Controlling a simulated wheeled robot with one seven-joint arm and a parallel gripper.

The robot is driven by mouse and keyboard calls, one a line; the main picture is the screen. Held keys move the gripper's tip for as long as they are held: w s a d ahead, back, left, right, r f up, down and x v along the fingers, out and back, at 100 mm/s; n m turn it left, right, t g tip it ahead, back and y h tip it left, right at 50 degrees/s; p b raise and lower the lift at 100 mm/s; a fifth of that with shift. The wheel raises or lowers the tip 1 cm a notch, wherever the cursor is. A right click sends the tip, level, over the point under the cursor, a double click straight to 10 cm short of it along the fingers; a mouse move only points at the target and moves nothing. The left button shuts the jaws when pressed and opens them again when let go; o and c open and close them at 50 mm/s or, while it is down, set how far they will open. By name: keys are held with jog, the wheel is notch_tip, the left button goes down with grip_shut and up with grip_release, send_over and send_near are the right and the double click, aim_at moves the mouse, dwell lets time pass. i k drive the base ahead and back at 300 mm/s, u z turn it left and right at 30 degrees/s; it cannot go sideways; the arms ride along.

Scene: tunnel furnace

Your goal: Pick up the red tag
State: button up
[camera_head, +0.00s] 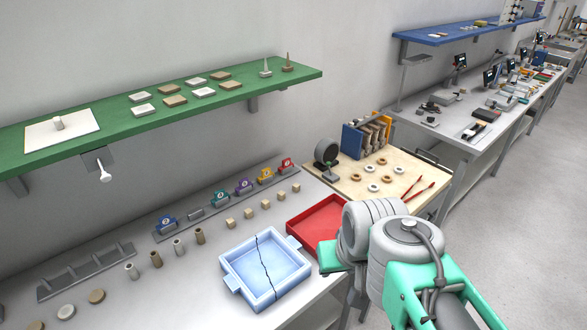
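The red tag (288,165) stands upright at the far right end of a long grey rack (230,207) on the white workbench. A yellow tag (265,176) stands just left of it, then a purple tag (244,187), a teal tag (222,198) and, at the far left end, a blue tag (167,225). The slot between the teal and blue tags holds no coloured tag. My arm, grey and green, shows at the lower right, in front of and right of the rack. I cannot make out my gripper's fingers. Nothing touches the red tag.
Small beige blocks (250,213) line the bench before the rack. A cracked pale-blue tray (290,287) and a red tray (318,228) lie nearer. A green shelf (150,117) overhangs at the back left.

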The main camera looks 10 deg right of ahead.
aim_at(287, 163)
jog(key=u, duration=0.05)
jog(key=k, duration=1.2)
jog(key=z, duration=0.6)
jog(key=i, duration=0.8)
jog(key=z, duration=0.55)
jog(key=i, duration=0.9)
jog(key=u, duration=1.05)
jog(key=i, duration=0.8)
jog(key=u, duration=0.75)
